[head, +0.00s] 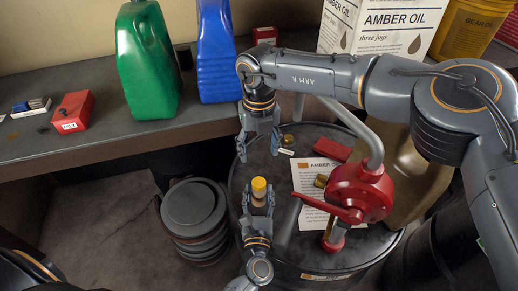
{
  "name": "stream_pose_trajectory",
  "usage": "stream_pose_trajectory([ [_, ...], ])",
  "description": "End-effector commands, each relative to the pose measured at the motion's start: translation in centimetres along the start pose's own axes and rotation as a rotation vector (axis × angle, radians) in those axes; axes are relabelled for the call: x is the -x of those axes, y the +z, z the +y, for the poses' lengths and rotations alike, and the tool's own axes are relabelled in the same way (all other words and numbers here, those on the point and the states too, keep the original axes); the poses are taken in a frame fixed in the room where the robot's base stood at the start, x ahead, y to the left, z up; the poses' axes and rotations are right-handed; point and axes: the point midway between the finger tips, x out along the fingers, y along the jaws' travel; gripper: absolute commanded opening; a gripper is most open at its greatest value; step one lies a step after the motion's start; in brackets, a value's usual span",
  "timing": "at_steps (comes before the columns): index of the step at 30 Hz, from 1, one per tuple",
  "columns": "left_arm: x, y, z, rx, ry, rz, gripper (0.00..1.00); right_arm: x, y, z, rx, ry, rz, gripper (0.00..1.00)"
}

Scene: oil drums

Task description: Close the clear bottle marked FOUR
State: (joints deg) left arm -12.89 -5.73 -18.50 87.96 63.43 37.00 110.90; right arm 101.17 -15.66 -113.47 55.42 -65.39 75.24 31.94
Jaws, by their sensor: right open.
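A small bottle (258,201) with a yellow cap (259,186) on its top is upright between the fingers of my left gripper (258,199), over the drum's left part. The fingers close on its sides and hide much of it; I cannot read a marking on it. My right gripper (259,150) is open and empty, above the yellow cap in the picture and apart from it. A small container with a brass-coloured top (287,139) and a white label is just right of the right gripper; its marking is too small to read.
A bench behind holds a green jug (147,60), a blue jug (216,55) and an amber oil carton (385,28).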

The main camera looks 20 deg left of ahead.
Motion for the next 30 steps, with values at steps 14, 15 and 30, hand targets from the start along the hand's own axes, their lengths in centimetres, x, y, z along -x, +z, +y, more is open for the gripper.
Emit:
stream_pose_trajectory([
  [14, 0.6, -0.1, 0.0, -0.001, -0.001, 0.002, 0.67, 0.0, 0.0, 0.0, 0.0, 0.0, 0.0, 0.62],
  [15, 1.1, -0.1, 0.0, -0.001, -0.002, 0.002, 0.67, 0.0, 0.0, 0.0, 0.0, 0.0, 0.0, 0.62],
  [30, 10.6, -0.1, 0.0, -0.001, -0.001, 0.001, 0.67, 0.0, 0.0, 0.0, 0.0, 0.0, 0.0, 0.62],
])
